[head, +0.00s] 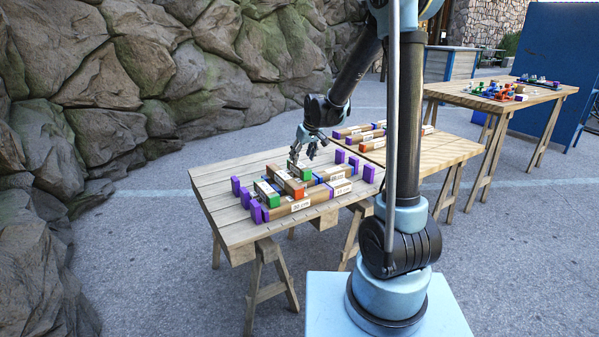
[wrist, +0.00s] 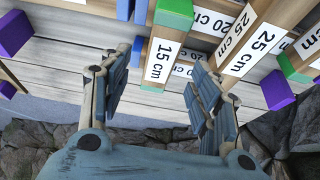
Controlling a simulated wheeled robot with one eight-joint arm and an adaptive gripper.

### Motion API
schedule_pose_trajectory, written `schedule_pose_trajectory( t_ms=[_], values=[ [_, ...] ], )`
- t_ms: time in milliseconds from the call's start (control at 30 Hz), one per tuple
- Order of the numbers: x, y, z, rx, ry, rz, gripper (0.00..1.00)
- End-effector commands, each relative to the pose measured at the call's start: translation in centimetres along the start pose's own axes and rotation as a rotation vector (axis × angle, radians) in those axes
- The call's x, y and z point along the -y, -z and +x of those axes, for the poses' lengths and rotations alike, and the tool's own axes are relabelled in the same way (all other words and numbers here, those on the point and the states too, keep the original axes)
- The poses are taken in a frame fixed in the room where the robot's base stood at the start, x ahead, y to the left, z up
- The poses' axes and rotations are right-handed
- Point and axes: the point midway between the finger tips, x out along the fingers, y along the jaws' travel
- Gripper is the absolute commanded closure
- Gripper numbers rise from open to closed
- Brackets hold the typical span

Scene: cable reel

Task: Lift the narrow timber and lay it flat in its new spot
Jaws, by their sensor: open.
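My gripper (wrist: 160,66) is open, its two blue-grey fingers on either side of a narrow timber marked 15 cm (wrist: 164,58) with green ends. That timber shows between the fingers, and I cannot tell whether they touch it. In the head view my gripper (head: 303,157) points down over the far side of the near slatted table (head: 215,180), above a green-ended piece (head: 304,172).
Long timbers, one marked 30 cm (head: 300,206), lie crosswise on the table. Purple blocks stand at its left (head: 255,211) and right (head: 369,173). A second table (head: 440,150) holds more timbers. A farther table (head: 495,92) holds small coloured parts. Rocks (head: 100,80) rise behind.

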Motion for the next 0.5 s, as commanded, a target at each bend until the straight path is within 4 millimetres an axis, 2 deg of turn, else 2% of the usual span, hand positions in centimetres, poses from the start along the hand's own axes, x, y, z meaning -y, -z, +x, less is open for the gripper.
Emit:
schedule_pose_trajectory(
  t_ms=[100,367,500],
  values=[
    [0.0,0.0,1.1,0.000,0.000,0.000,0.43],
    [0.0,0.1,2.0,0.000,0.000,0.000,0.43],
    [0.1,0.2,3.3,0.000,0.000,0.000,0.43]
  ],
)
